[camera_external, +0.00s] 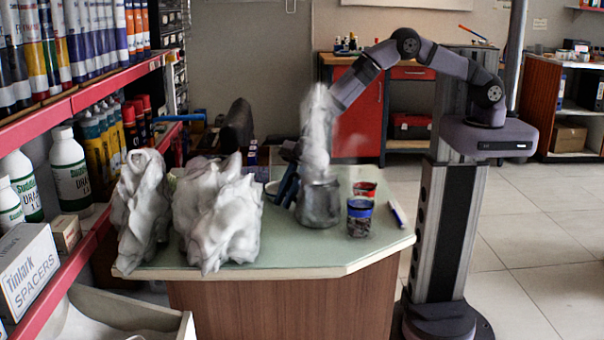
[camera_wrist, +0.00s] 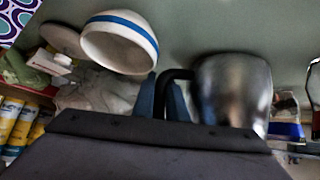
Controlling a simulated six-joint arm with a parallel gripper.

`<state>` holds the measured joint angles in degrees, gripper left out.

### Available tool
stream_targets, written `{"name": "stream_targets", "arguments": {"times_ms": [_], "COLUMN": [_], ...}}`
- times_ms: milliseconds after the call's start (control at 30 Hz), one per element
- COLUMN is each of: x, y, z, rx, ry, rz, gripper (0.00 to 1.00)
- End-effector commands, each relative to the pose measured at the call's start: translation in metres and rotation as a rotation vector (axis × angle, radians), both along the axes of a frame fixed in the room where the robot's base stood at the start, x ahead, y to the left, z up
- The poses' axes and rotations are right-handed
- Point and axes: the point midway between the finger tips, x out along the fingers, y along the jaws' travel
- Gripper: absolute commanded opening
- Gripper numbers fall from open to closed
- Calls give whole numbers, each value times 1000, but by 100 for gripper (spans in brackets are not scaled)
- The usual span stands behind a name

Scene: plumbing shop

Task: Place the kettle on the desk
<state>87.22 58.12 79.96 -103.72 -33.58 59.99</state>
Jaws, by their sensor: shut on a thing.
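The kettle (camera_external: 319,205) is a grey metal pot at the middle of the green-topped desk (camera_external: 290,258). In the wrist view the kettle (camera_wrist: 235,92) is right of centre, with its black handle reaching left between my blue fingers. My gripper (camera_external: 286,188) is shut on the handle; the fingers (camera_wrist: 164,98) also show in the wrist view. The kettle's base is at or just above the desk top; I cannot tell whether it touches. A white, steam-like plume (camera_external: 317,125) rises over it and hides part of my wrist.
Two crumpled white bundles (camera_external: 217,212) fill the desk's left side. A white bowl with a blue band (camera_wrist: 120,42) shows in the wrist view. The front desk strip is clear.

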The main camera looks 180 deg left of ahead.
Motion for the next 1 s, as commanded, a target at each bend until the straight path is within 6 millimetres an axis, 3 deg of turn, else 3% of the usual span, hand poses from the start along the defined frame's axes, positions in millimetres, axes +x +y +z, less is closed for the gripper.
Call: {"name": "stream_targets", "arguments": {"times_ms": [67, 100, 167, 600, 1000], "x": [0, 0, 0, -3, -37], "y": [-1, 0, 0, 2, 28], "z": [-1, -1, -1, 4, 48], "rx": [-1, 0, 0, 0, -1], "ry": [-2, 0, 0, 0, -1], "rz": [-1, 0, 0, 0, -2], "gripper": [0, 22, 31, 31, 31]}}
